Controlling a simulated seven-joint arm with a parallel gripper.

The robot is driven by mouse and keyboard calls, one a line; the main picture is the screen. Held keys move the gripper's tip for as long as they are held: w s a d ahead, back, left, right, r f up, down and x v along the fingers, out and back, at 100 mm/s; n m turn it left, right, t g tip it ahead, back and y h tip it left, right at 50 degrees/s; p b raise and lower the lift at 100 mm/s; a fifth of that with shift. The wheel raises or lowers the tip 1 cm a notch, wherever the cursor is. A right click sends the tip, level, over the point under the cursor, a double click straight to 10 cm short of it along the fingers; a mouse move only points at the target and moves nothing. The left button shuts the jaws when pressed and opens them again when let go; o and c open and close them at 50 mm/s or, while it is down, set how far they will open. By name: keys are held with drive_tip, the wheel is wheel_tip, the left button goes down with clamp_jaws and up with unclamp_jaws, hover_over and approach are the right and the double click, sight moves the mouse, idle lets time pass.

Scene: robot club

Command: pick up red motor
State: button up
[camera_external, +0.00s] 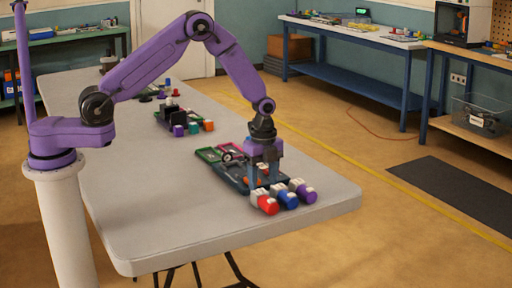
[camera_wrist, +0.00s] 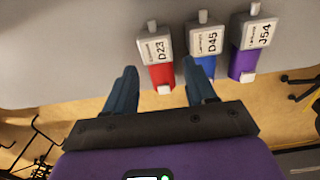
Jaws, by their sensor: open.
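The red motor (camera_external: 268,206) lies on the grey table near its front corner, at the left end of a row of three. In the wrist view the red motor (camera_wrist: 161,76) shows its white label "D23" and points toward my gripper. My gripper (camera_external: 263,184) points down at the row. In the wrist view its two blue fingers are spread and empty, with the red motor in line with the gap between the fingertips (camera_wrist: 160,68). I cannot tell the exact height of the fingertips above the table.
A blue motor (camera_external: 287,199) and a purple motor (camera_external: 305,192) lie close to the right of the red one. A dark tray (camera_external: 235,180) with parts is just behind my gripper. More coloured parts (camera_external: 180,124) stand farther back. The table's left front (camera_external: 170,230) is clear.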

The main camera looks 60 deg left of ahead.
sight(263, 194)
drive_tip(key=shift+s+d+f, duration=0.1)
drive_tip(key=shift+s+f, duration=0.05)
drive_tip(key=shift+f, duration=2.35)
drive_tip(key=c, duration=0.9)
